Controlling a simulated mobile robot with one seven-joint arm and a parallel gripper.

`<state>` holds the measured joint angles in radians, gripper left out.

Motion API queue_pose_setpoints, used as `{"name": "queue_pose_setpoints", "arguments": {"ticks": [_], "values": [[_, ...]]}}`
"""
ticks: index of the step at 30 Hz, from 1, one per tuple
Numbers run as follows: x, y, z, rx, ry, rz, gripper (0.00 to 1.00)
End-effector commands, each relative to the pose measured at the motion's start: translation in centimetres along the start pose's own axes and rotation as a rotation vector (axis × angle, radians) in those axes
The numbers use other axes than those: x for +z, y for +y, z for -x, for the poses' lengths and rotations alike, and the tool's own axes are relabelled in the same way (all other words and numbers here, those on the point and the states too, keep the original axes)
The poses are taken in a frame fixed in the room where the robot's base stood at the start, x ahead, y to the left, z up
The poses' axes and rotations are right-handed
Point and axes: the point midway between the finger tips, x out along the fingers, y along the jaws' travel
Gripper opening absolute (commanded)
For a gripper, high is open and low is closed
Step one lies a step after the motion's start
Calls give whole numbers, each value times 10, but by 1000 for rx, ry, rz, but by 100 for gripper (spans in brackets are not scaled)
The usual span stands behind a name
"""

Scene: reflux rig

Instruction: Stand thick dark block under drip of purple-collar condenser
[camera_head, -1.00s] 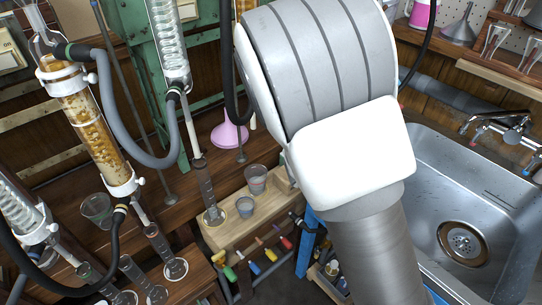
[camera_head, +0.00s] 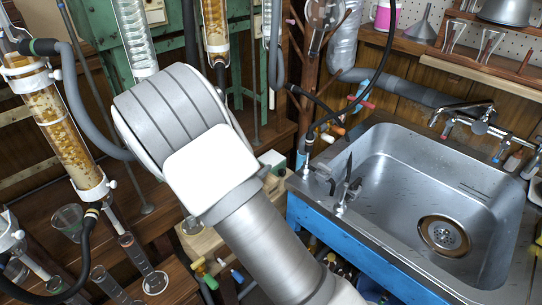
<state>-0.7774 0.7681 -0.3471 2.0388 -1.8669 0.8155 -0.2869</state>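I cannot make out a purple collar on any condenser in view, and no thick dark block is recognisable. An amber-filled condenser (camera_head: 60,130) with white collars stands tilted at the left. A clear coil condenser (camera_head: 134,35) hangs at the upper left, and another amber-filled one (camera_head: 215,28) is just right of it. A further narrow column (camera_head: 271,40) is partly visible at the top. My gripper is not in view; my pale arm crosses the middle and hides much of the bench behind it.
Glass cylinders (camera_head: 134,250) stand on the wooden bench at lower left, near a glass beaker (camera_head: 67,221). A steel sink (camera_head: 400,190) with a tap (camera_head: 480,125) fills the right. Hoses (camera_head: 85,100) hang between the condensers. A wooden shelf holds a grey funnel (camera_head: 424,25).

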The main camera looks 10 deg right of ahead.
Motion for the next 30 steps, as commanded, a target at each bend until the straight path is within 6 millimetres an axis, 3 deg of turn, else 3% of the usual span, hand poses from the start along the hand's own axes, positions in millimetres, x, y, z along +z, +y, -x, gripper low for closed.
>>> {"name": "queue_pose_setpoints", "arguments": {"ticks": [15,26,30], "values": [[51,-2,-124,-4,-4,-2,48],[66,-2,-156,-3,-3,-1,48],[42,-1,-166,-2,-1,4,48]]}}
